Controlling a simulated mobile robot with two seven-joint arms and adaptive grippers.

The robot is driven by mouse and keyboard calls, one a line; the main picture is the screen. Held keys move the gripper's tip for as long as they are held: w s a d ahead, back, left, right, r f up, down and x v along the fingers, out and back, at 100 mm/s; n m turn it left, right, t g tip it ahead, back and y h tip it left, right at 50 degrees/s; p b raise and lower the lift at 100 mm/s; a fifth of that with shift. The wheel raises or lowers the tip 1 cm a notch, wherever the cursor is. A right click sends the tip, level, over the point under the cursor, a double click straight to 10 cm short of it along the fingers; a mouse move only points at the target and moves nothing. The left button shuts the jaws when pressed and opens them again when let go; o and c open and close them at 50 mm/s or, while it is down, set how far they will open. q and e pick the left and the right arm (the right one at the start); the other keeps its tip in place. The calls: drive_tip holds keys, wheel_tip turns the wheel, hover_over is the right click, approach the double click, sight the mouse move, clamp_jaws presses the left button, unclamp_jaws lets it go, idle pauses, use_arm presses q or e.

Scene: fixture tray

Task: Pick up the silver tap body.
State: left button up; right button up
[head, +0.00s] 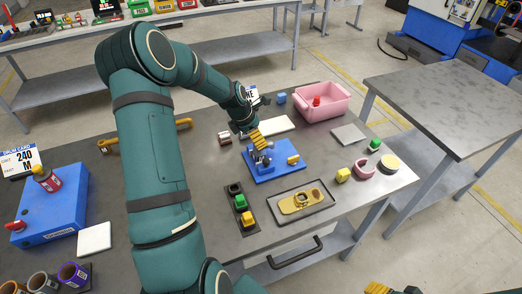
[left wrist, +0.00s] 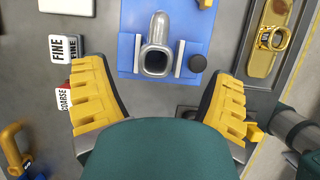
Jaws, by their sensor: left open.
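The silver tap body (left wrist: 155,48) sits on the blue fixture plate (left wrist: 128,55), between two pale rails, with its open round end facing me. In the head view it shows as a small grey shape (head: 262,160) on the blue plate (head: 283,173), partly hidden by my fingers. My left gripper (head: 257,139) is just above it. In the left wrist view the yellow fingers (left wrist: 160,78) are wide open, one on each side of the tap body, with nothing between them gripped. Only yellow tips of my right gripper (head: 378,288) show at the bottom edge.
A dark tray (head: 325,206) with a gold part lies in front of the plate. A dark strip (head: 249,224) with coloured blocks stands left of it. A pink bin (head: 322,103) is behind right. FINE and COARSE blocks (left wrist: 64,48) lie left of the plate in the wrist view.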

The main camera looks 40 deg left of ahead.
sight(265, 149)
use_arm(q)
drive_tip(key=x, duration=0.4)
drive_tip(key=shift+s+a+f, duration=0.25)
drive_tip(key=shift+a+f, duration=0.05)
drive_tip(key=shift+f, duration=0.05)
drive_tip(key=shift+w+d+f, duration=0.1)
drive_tip(key=shift+w+f, duration=0.05)
drive_tip(key=shift+f, duration=0.2)
drive_tip(key=c, duration=1.4)
drive_tip(key=shift+r, duration=0.1)
